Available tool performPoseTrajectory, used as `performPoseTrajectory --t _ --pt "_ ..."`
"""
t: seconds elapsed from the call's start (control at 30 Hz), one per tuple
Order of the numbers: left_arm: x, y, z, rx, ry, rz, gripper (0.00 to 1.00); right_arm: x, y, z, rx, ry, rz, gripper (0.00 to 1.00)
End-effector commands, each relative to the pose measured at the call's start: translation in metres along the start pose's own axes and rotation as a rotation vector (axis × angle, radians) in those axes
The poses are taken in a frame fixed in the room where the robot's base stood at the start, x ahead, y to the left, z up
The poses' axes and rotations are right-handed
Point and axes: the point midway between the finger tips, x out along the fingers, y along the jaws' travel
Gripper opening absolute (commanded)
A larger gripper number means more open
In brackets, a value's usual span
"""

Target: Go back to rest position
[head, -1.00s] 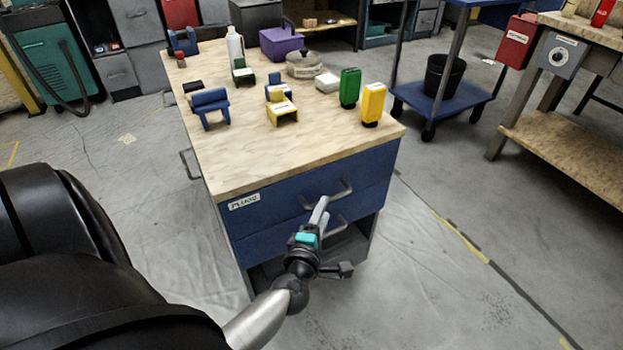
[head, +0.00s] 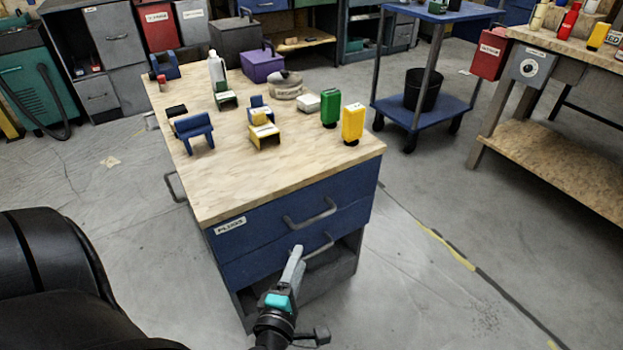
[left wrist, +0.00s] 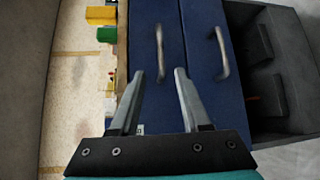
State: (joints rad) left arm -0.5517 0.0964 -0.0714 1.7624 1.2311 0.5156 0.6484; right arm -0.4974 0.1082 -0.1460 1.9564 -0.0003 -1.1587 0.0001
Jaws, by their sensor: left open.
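My left gripper (head: 293,262) is in front of the blue drawer cabinet (head: 262,261), low in the head view. In the left wrist view its two fingers (left wrist: 158,74) stand apart with nothing between them. Beyond them are the blue drawer fronts (left wrist: 212,85) with two metal handles; the upper handle (head: 311,213) and the lower handle (head: 320,250) also show in the head view. The gripper appears apart from the handles. Both blue drawers look shut. My right gripper is not in either view.
The wooden top (head: 290,170) holds a yellow container (head: 352,123), a green container (head: 330,107), a purple box (head: 262,65) and several small holders. A blue cart (head: 425,106) and a workbench (head: 560,145) stand to the right. Floor is free right of the cabinet.

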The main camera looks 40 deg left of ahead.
Motion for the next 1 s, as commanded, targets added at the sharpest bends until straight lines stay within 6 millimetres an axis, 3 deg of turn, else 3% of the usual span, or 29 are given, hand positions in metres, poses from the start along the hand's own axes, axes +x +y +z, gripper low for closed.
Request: performPoseTrajectory --t 0.23,0.37,0.47,0.7,0.87,1.0 --pt "0.0 -0.001 0.001 0.007 -0.003 -0.003 0.47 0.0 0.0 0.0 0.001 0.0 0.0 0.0" --pt "0.0 -0.013 0.007 0.103 -0.042 -0.035 0.47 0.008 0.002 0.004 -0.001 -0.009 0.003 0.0" --pt "-0.003 -0.036 0.017 0.273 -0.116 -0.094 0.47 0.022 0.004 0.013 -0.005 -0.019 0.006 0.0" --pt "-0.031 -0.122 0.029 0.814 -0.392 -0.291 0.47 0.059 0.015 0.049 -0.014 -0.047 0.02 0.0" --pt "-0.067 -0.178 0.014 1.164 -0.611 -0.432 0.47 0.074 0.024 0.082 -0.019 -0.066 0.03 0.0" --pt "-0.107 -0.217 -0.014 1.453 -0.827 -0.556 0.47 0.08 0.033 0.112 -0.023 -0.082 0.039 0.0"
